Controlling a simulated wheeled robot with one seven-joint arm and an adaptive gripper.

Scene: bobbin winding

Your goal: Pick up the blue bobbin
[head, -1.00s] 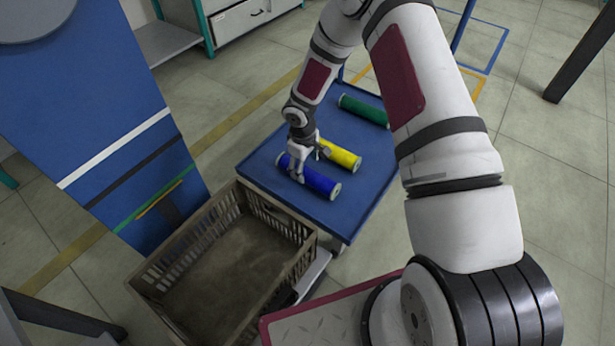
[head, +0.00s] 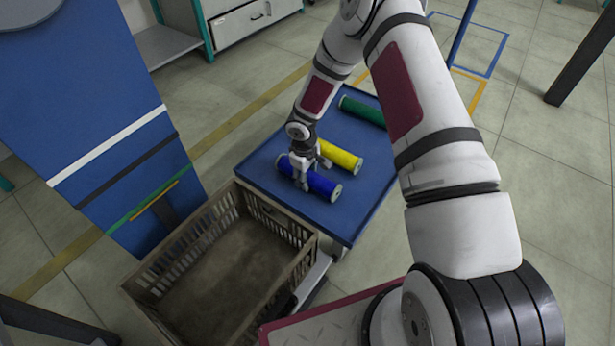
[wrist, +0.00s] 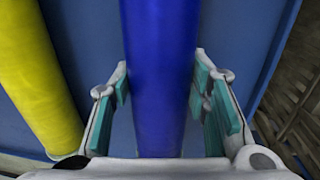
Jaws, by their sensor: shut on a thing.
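The blue bobbin (head: 323,185) lies on its side at the near edge of a blue-topped table (head: 346,223). My gripper (head: 302,181) comes down over it from above, left of its middle, and is shut on it. In the wrist view the blue bobbin (wrist: 158,60) runs up between the two fingers with teal pads, one on each side.
A yellow bobbin (head: 341,155) lies close beside the blue one, farther back. A green bobbin (head: 362,111) lies at the far side. A brown slatted crate (head: 222,262), empty, stands in front of the table. The table's left side is bare.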

